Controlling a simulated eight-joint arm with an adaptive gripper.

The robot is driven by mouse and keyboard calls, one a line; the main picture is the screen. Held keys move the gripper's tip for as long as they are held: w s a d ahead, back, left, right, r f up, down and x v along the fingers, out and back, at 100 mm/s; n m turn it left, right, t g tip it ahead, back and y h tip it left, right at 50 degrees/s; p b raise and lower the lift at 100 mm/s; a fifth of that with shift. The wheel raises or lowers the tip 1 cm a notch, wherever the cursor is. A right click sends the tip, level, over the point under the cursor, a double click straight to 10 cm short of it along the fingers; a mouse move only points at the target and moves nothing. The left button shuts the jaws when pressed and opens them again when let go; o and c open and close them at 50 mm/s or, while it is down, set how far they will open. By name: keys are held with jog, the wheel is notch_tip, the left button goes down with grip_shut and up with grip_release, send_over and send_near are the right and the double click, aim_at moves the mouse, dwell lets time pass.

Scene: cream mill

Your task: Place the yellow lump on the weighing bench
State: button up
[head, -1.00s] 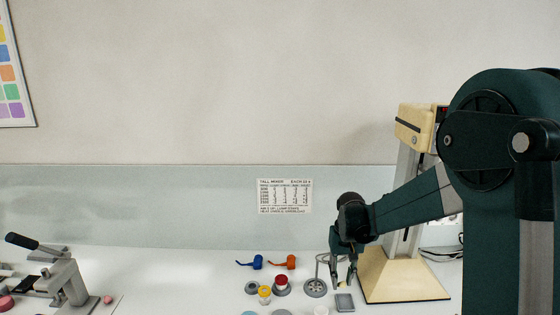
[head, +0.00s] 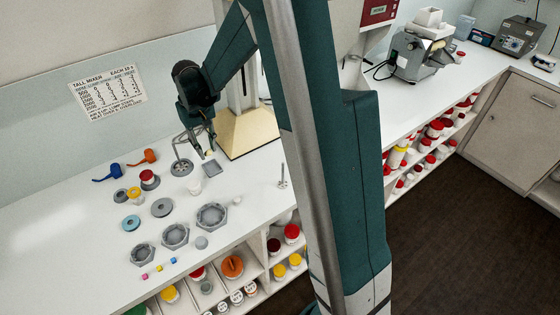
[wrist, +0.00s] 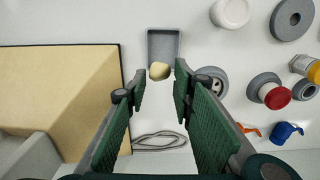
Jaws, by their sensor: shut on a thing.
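The yellow lump (wrist: 159,71) is a small pale-yellow rounded piece between my fingertips in the wrist view. My gripper (wrist: 160,74) is shut on it, over the near end of a small grey rectangular tray (wrist: 163,45). In the head view my gripper (head: 206,153) points down at the back of the white bench, just above the tray (head: 211,169). The lump is too small to make out clearly there. No surface is labelled as the weighing bench. A white counter (head: 415,107) with machines runs along the right, beyond my arm.
A cream stand (head: 250,133) is close right of my gripper. A grey mill (head: 425,52) and a grey box device (head: 520,36) stand on the right counter. Dark floor (head: 460,230) is open.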

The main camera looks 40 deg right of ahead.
jog(key=s+d+r+p, duration=0.2)
jog(key=s+d+p, duration=0.2)
jog(key=s+d, duration=0.5)
jog(key=s+d+r+p, duration=0.2)
jog(key=s+d+p, duration=0.2)
jog(key=s+d, duration=0.5)
jog(key=d, duration=0.5)
jog(key=shift+d+r+p, duration=0.2)
jog(key=shift+r+p, duration=0.1)
jog(key=shift+r, duration=0.05)
jog(key=shift+f, duration=0.15)
jog(key=shift+w+f, duration=0.1)
jog(key=shift+f, duration=2.7)
jog(key=shift+f, duration=2.05)
jog(key=shift+f, duration=0.2)
